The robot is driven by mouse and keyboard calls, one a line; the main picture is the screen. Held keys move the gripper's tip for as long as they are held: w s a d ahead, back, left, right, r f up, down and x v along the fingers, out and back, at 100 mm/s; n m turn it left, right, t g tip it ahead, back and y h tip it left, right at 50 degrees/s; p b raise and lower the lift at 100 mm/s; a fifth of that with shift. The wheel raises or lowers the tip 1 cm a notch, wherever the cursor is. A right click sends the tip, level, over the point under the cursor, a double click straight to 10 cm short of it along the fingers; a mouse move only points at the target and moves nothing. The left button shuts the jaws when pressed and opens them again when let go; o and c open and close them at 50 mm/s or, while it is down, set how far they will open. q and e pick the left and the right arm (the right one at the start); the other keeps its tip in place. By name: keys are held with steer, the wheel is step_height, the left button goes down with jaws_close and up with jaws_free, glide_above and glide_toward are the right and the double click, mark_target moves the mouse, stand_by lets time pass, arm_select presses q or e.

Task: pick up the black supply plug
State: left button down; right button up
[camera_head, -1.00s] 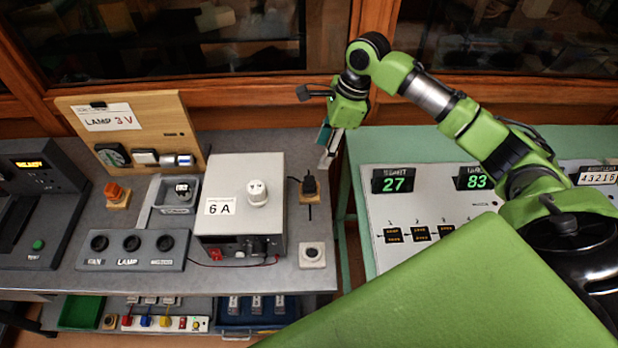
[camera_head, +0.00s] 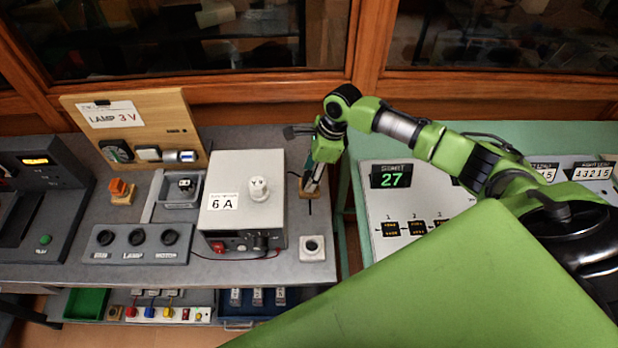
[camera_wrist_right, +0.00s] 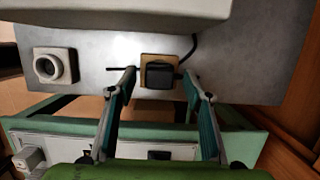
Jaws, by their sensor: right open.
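The black supply plug (camera_wrist_right: 160,74) sits on a small wooden block (camera_wrist_right: 147,57) near the right side of the grey table, with a black cable running up from the block in the wrist view. My right gripper (camera_wrist_right: 159,76) is open, its two fingertips left and right of the plug in that view, with a gap on each side. In the head view the right gripper (camera_head: 311,186) is over the block and mostly covers the plug. I cannot tell how far above the plug the tips are. My left gripper is not in view.
A grey power supply box (camera_head: 232,170) marked 6 A stands just left of the plug. A white socket block (camera_head: 313,248) lies in front of it. A green table with a display panel (camera_head: 390,235) is to the right, across a narrow gap.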

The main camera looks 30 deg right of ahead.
mark_target(307, 175)
steer(key=c, duration=1.2)
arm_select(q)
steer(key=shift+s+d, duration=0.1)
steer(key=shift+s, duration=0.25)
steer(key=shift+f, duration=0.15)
arm_select(e)
steer(key=shift+r, duration=0.15)
steer(key=shift+r, duration=0.25)
step_height(307, 175, up, 2)
steer(key=shift+r+b, duration=0.1)
steer(key=shift+b, duration=0.65)
arm_select(q)
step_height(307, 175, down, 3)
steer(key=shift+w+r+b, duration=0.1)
steer(key=shift+b, duration=0.75)
arm_select(e)
steer(key=s+a+r, duration=0.9)
steer(key=s+r, duration=0.1)
steer(key=shift+s, duration=0.3)
steer(key=shift+a, duration=0.1)
